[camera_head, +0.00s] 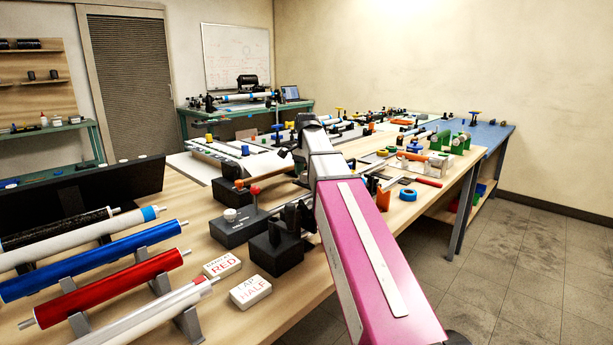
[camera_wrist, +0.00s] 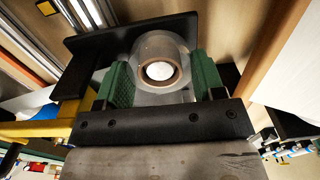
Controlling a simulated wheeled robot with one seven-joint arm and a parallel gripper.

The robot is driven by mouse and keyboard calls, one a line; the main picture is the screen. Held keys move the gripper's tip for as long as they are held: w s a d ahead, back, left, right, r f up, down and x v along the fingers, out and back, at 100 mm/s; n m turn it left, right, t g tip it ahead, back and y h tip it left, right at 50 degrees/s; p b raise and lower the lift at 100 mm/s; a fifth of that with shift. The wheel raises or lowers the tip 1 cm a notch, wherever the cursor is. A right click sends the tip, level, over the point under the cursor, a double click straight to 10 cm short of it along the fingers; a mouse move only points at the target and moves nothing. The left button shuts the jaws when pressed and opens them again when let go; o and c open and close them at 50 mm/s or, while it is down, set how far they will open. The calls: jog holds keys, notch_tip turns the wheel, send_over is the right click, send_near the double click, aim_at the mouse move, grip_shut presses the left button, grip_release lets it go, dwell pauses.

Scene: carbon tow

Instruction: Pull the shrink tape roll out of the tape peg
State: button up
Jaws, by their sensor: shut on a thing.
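In the wrist view, the shrink tape roll (camera_wrist: 160,43) is a clear, translucent ring with a brown core. My gripper (camera_wrist: 163,76) has a green-padded finger on each side of the roll and is shut on it. The round white end of the tape peg (camera_wrist: 159,71) shows in the core, so the roll appears to be still around the peg. A dark plate (camera_wrist: 88,52) lies behind the roll. In the head view, my pink and grey arm reaches over the table, and the gripper and roll cannot be made out.
The wooden table (camera_head: 205,200) is crowded. Coloured rollers, including a red one (camera_head: 115,281) and a blue one (camera_head: 90,262), lie on stands at the left. Black blocks (camera_head: 275,250) stand close left of my arm. A blue tape ring (camera_head: 407,195) lies right of it.

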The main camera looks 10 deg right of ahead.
notch_tip(320, 180, up, 13)
dwell(0.8)
jog(key=shift+r, duration=0.15)
jog(key=shift+r, duration=1.35)
